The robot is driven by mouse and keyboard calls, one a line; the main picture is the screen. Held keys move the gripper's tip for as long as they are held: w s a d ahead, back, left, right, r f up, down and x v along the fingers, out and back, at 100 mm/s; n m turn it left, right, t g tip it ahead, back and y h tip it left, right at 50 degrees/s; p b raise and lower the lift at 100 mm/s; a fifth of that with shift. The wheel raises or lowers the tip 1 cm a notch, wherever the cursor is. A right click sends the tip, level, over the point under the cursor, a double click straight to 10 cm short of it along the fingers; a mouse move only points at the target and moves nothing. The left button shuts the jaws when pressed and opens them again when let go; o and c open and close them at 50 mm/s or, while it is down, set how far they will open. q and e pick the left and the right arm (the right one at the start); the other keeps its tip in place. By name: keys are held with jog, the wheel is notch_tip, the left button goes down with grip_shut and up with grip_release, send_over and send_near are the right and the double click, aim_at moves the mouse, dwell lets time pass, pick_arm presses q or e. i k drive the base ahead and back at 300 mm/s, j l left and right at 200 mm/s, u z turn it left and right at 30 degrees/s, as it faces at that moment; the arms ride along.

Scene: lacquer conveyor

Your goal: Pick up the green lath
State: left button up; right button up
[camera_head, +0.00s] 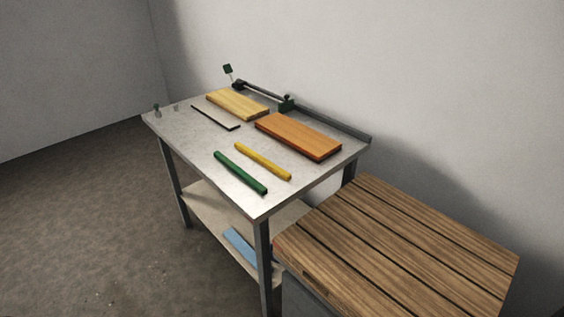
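The green lath (240,173) lies flat on the grey metal table (200,150), near its front edge. A yellow lath (263,161) lies beside it to the right, roughly parallel, with a gap between them. Nothing covers the green lath. Neither of my grippers shows in the head view.
An orange-brown board (298,136), a pale yellow board (237,105) and a thin dark-edged strip (215,118) lie farther back on the table. A dark fixture (286,103) stands along the back edge. A slatted wooden top (400,250) adjoins at right. Floor at left is clear.

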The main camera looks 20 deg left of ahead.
aim_at(255, 184)
jog(key=i+j+z, duration=0.1)
jog(key=j+z, duration=0.35)
jog(key=j, duration=0.85)
jog(key=j+z, duration=0.4)
jog(key=j, duration=0.85)
jog(key=k, duration=0.05)
